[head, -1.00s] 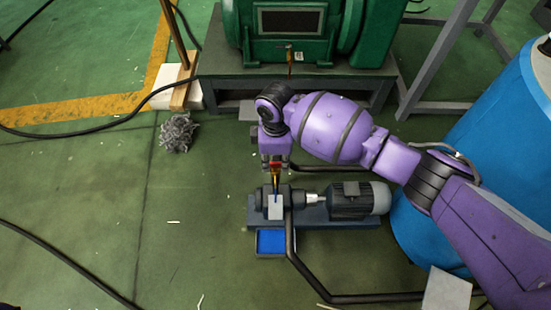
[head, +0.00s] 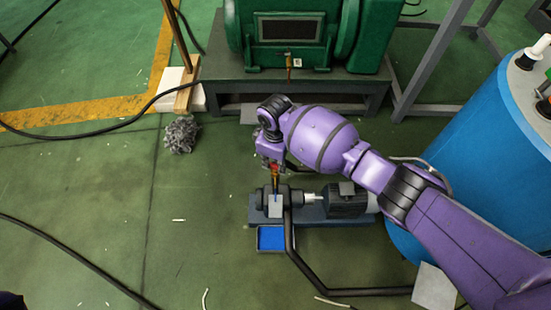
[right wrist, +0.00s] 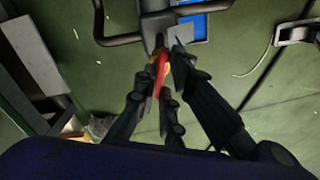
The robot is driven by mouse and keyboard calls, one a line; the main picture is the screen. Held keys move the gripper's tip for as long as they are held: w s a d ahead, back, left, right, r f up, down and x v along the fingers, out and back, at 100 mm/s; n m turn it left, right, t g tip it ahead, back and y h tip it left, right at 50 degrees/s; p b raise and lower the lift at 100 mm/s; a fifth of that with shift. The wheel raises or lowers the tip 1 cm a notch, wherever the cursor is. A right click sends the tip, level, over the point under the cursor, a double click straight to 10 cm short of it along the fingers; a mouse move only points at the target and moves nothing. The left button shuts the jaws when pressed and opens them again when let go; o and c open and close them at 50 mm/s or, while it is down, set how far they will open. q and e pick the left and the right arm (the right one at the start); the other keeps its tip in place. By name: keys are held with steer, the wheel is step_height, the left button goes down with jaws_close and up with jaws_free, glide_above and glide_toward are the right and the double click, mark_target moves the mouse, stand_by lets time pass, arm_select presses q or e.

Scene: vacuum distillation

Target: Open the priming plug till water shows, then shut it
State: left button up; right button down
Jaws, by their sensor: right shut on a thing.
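The priming plug (right wrist: 162,68) shows as a red and yellow piece on the small dark pump (head: 267,197). My right gripper (head: 274,168) is above the pump, with its fingers shut around the red part. In the right wrist view the right gripper (right wrist: 165,75) has its dark fingers on both sides of the red piece and hides part of it. A blue-bottomed tray (head: 257,239) sits on the floor in front of the pump. I cannot make out any water at the plug. My left gripper is not in view.
A motor (head: 347,200) joins the pump at right. A black pipe (head: 308,277) runs along the floor in front. A large blue tank (head: 478,140) stands at right. A green machine (head: 290,35) on a grey stand is behind. The floor at left has a hose and grey scraps (head: 181,135).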

steer(key=shift+r+m+p, duration=0.25)
steer(key=shift+m+p, duration=0.6)
steer(key=shift+m, duration=0.05)
steer(key=m+p, duration=0.3)
steer(key=m, duration=0.1)
steer(key=shift+a+m+p, duration=0.1)
steer(key=shift+m+p, duration=0.2)
steer(key=shift+f+m, duration=0.1)
steer(key=shift+m, duration=0.3)
steer(key=m+p, duration=0.1)
steer(key=m, duration=0.1)
steer(key=shift+m+p, duration=0.35)
steer(key=shift+m, duration=0.05)
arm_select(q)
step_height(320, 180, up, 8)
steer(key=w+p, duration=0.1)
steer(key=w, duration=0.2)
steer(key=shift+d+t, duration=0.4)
arm_select(e)
steer(key=shift+f+m, duration=0.1)
steer(key=shift+m, duration=1.8)
steer(key=c, duration=1.8)
jaws_free()
steer(key=shift+c, duration=0.2)
